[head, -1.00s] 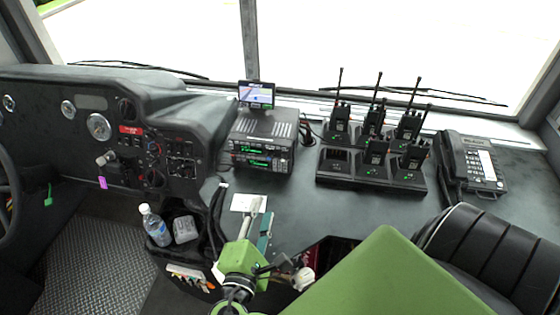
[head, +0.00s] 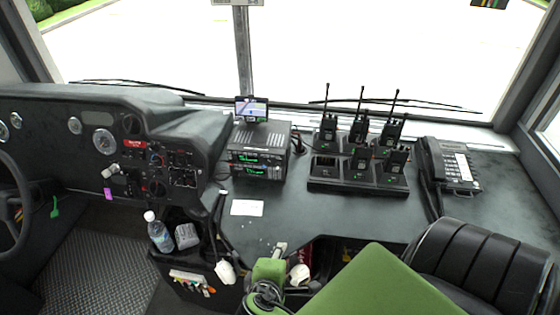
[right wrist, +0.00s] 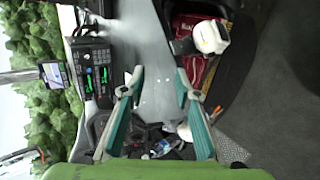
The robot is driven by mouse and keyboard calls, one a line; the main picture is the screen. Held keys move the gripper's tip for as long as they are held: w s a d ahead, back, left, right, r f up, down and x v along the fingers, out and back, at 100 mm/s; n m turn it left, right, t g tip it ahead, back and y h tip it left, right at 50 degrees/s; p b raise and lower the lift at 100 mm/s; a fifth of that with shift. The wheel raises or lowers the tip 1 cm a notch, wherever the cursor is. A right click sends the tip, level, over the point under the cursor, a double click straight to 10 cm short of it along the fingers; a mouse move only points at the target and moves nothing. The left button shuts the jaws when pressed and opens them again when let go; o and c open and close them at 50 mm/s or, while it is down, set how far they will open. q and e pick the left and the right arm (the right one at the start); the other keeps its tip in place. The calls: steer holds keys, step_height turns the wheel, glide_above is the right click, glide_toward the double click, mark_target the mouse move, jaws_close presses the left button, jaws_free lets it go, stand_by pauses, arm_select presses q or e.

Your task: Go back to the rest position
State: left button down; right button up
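My right gripper shows in the right wrist view (right wrist: 160,78), its two teal-padded fingers spread apart with nothing between them. In the head view, the green end of an arm (head: 268,270) stands at the bottom centre, in front of the dark console. Only a small grey tip shows above it, and the fingers are mostly hidden there. A large green panel, which looks like part of my own arm, covers the bottom right of the head view. My left gripper is not in view.
Several handheld radios (head: 360,130) stand in a black charger (head: 350,186) with an empty front-left slot. A desk phone (head: 455,165), a radio unit (head: 258,150), a white card (head: 247,208) and a water bottle (head: 158,232) are around. The counter between card and charger is clear.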

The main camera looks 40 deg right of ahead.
stand_by(0.4)
steer(key=s+a+f+m+g+y, duration=0.1)
steer(key=s+a+m+g+y, duration=0.2)
steer(key=s+a+m+y, duration=0.5)
step_height(320, 180, down, 26)
steer(key=s+d+n+g, duration=0.1)
steer(key=s+n, duration=0.1)
steer(key=s+d+f+g, duration=0.1)
steer(key=s+d+f, duration=0.2)
steer(key=s+f, duration=1.4)
steer(key=shift+s, duration=0.3)
